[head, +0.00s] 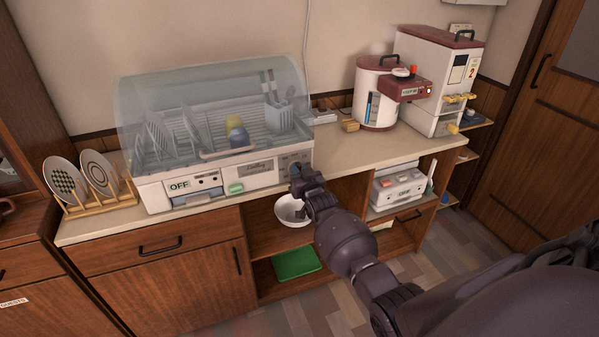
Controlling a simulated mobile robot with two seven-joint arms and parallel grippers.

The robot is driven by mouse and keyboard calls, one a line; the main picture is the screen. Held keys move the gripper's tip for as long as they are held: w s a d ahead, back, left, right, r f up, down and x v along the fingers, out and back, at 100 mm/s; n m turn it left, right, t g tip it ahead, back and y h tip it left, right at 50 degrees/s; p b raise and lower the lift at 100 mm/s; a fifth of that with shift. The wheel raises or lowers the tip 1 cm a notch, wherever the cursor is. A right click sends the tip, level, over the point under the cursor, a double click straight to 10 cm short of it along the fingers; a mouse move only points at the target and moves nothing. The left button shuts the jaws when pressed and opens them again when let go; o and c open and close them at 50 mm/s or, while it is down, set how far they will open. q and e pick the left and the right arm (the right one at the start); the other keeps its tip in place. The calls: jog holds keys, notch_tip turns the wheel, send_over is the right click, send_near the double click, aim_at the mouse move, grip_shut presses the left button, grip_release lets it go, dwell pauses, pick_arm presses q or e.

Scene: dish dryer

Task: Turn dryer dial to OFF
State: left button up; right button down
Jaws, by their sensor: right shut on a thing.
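The dish dryer (150,193) stands on the left part of the counter, with a white base and a clear domed cover. Its front panel carries a label reading OFF (180,186), a green button (236,188) and a grey nameplate. My right gripper (297,171) is at the right end of this panel, shut on the dryer dial, which the gripper hides. The dial's pointing direction cannot be seen. My left gripper is not in view.
Plates stand in a wooden rack (100,206) left of the dryer. A white bowl (289,213) and green tray (296,263) sit on shelves below, near my right arm. A red-and-white water boiler (375,105) and rice dispenser (430,75) stand at the right.

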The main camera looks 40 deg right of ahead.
jog(key=shift+n, duration=0.6)
jog(key=c, duration=1.1)
grip_release()
jog(key=p+v, duration=0.2)
jog(key=v, duration=0.8)
jog(key=shift+s+a, duration=0.2)
jog(key=shift+s, duration=0.15)
